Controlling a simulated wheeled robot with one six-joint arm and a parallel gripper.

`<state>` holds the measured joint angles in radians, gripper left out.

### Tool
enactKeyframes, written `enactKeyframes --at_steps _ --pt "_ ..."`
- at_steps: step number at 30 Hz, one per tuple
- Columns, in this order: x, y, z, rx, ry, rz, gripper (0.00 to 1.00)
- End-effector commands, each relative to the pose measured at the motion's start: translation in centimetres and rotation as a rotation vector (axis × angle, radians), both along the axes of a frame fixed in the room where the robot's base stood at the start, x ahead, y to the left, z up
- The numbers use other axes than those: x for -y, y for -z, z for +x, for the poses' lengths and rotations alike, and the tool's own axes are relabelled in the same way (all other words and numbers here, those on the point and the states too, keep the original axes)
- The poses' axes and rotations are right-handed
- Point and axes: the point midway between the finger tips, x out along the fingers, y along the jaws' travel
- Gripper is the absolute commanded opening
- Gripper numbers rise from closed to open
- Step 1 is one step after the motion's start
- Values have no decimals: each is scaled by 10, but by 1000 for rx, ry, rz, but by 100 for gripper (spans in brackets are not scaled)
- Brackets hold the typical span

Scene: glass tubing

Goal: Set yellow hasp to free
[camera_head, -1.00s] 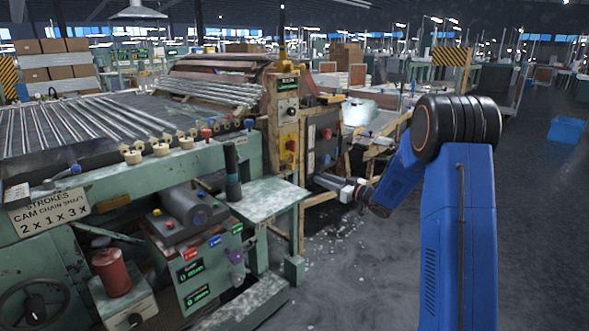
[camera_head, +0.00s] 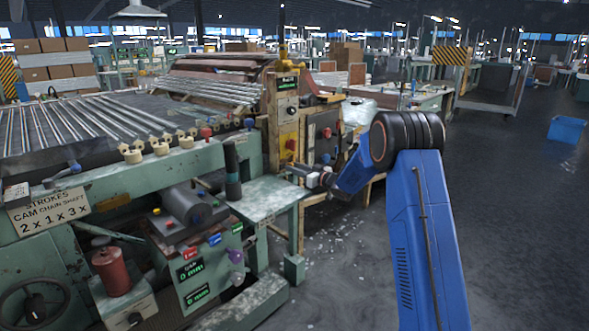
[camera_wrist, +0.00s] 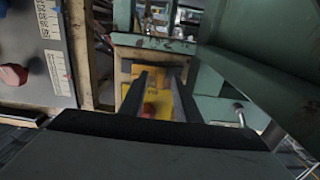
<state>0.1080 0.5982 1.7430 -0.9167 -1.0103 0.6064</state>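A yellow plate with a red knob sits on the upright post of the green machine; this yellow plate (camera_head: 285,137) is the closest match I see to the yellow hasp. Its setting is too small to read. In the wrist view a yellow part (camera_wrist: 152,88) with a red spot shows between and beyond my fingers. My gripper (camera_wrist: 155,74) has its two dark fingers apart with nothing clearly held between them. In the head view my gripper (camera_head: 290,168) is just below the yellow plate, beside the post; contact cannot be told.
A green side table (camera_head: 262,198) stands close below my gripper. A black panel (camera_head: 322,135) is right of the post. In the wrist view a green beam (camera_wrist: 255,75) runs along the right and a scaled plate (camera_wrist: 55,50) is on the left. Floor at right is open.

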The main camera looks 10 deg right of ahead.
Motion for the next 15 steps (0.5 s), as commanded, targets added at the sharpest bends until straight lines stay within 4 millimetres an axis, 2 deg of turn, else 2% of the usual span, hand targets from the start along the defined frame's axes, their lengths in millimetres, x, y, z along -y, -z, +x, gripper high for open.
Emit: enactKeyframes --at_steps 12,13,15 --pt "-5 -1 7 1 1 -1 30" --pt "-5 -1 7 1 1 -1 27" --pt "-5 -1 7 1 1 -1 11"
